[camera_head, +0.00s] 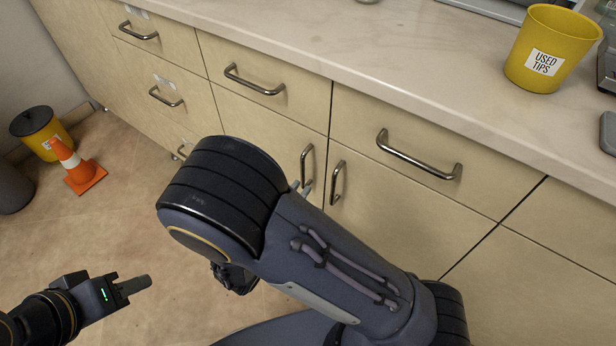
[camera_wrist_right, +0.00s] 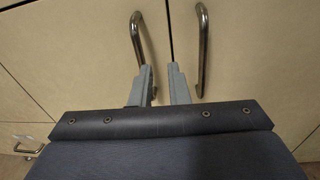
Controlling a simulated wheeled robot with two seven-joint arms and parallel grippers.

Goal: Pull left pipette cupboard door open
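The left cupboard door (camera_head: 272,136) is flush with the front beside the right door (camera_head: 375,215). Its upright metal handle (camera_head: 307,164) is near the seam, and it also shows in the right wrist view (camera_wrist_right: 138,38). My right gripper (camera_wrist_right: 164,70) is open, its two grey fingers apart near the lower end of the left handle. I cannot tell whether they touch it. In the head view my right arm hides most of this gripper; only fingertips (camera_head: 301,187) show. My left gripper (camera_head: 147,283) is low at the left, away from the doors, seen side-on.
The right door's handle (camera_head: 337,183) is close beside the left one. Drawers with bar handles (camera_head: 418,158) lie above, under a pale countertop (camera_head: 420,50) with a yellow used-tips bin (camera_head: 545,55). A traffic cone (camera_head: 78,165) and yellow bin (camera_head: 45,135) stand on the floor.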

